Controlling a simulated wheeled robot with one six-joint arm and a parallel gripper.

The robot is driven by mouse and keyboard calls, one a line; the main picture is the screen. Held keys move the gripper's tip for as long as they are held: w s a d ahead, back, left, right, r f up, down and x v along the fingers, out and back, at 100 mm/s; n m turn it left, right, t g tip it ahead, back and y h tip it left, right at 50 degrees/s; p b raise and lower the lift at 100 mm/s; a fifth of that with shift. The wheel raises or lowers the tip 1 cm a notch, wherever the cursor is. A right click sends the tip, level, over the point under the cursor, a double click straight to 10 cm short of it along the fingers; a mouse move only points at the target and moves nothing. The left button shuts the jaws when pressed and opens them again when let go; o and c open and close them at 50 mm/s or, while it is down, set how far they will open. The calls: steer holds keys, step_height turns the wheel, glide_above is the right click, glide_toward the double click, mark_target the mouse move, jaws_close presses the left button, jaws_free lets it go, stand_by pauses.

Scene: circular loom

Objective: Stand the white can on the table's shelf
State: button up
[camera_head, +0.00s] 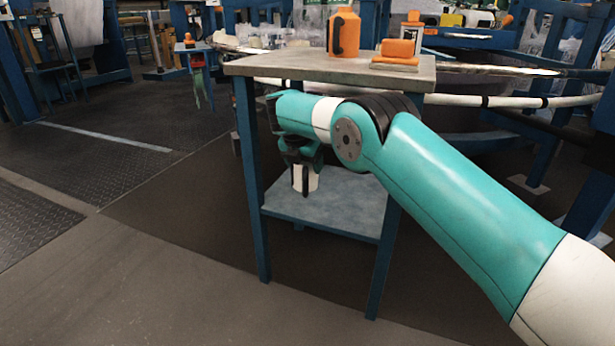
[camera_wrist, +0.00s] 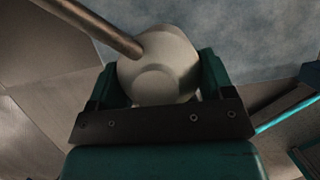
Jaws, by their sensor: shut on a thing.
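The white can (camera_head: 311,181) is upright between the fingers of my gripper (camera_head: 304,165), inside the table at the level of its lower shelf. In the head view my gripper hides the can's upper part. The wrist view shows the can's pale round top (camera_wrist: 160,72) between the two teal fingers of my gripper (camera_wrist: 158,80). The table's shelf (camera_head: 335,212) is a grey board below the can. The can's bottom is at or just above the shelf; I cannot tell whether they touch.
The grey tabletop (camera_head: 285,68) is above my gripper and carries an orange canister (camera_head: 344,32) and an orange block-like item (camera_head: 397,50). Blue legs (camera_head: 250,180) frame the shelf. The shelf around the can looks bare. A metal rod (camera_wrist: 95,22) crosses the wrist view.

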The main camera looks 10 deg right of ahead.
steer(key=shift+w+d, duration=0.4)
step_height(320, 180, down, 4)
steer(key=b, duration=0.4)
steer(key=shift+r+b, duration=0.1)
steer(key=shift+b, duration=0.25)
steer(key=shift+r, duration=0.2)
steer(key=o, duration=1.2)
steer(key=shift+f, duration=0.2)
